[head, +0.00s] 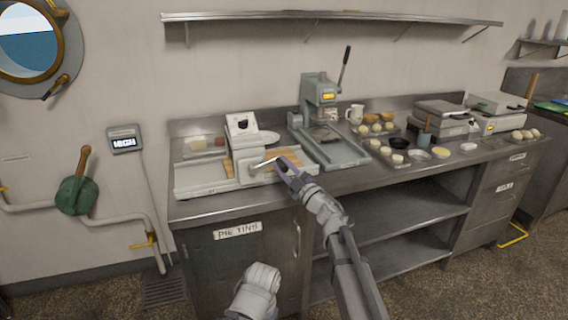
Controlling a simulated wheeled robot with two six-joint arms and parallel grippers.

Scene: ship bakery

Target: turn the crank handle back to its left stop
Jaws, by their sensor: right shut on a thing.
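The crank handle (264,162) is a thin pale metal arm on the front of a small grey-white machine (244,173) at the left end of the steel counter. It sticks out to the right and slightly up from the machine's face. My right gripper (284,168) is at the outer end of the crank, shut on its grip, which the fingers mostly hide. A grey part of my left arm shows at the bottom, but no left fingers are visible.
A green lever press (322,110) stands just right of the machine. Trays of buns (388,152) and waffle-iron-like appliances (440,116) lie farther right. A shelf (335,17) runs above. A green valve with a wooden handle (76,190) is on the left wall.

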